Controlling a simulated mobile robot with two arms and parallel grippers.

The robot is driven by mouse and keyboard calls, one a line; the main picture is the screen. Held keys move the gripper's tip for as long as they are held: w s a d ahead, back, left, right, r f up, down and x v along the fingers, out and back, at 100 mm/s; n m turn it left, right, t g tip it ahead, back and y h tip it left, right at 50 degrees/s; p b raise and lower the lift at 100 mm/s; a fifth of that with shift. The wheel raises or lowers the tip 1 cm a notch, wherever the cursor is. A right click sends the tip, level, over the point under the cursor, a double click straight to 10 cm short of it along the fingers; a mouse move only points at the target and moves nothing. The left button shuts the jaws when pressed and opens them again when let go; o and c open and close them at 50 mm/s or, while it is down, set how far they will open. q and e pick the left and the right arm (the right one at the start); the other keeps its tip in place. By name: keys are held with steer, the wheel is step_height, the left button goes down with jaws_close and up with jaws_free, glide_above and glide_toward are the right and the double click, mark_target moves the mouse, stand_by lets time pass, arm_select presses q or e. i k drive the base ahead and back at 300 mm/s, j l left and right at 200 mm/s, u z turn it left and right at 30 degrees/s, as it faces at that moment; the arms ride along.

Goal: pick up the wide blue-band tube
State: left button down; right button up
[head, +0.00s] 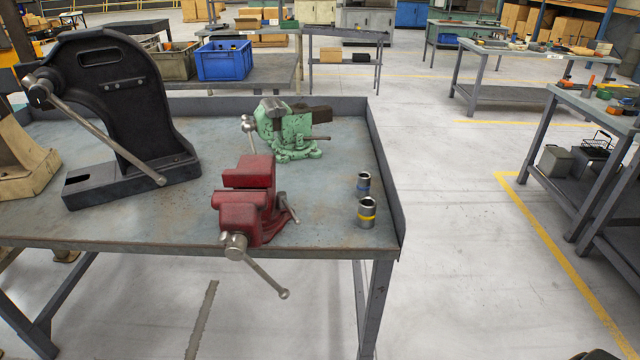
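A short grey metal tube with a blue band (363,186) stands upright on the workbench (330,220) near its right edge. The yellow-band tube looks somewhat wider. A narrow gap seems to separate the two. The black arbor press (118,95) with a long lever stands at the bench's left.
A red vise (246,205) stands left of the tubes, its handle hanging past the front edge. A green vise (285,135) stands behind it. A raised lip (386,170) runs along the bench's right side. Open floor lies to the right, before other tables (500,70).

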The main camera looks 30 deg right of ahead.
mark_target(363, 185)
steer(key=l+u, duration=0.7)
steer(key=l, duration=0.2)
steer(key=k+l+u, duration=0.1)
steer(key=l+u, duration=0.2)
steer(key=l, duration=0.15)
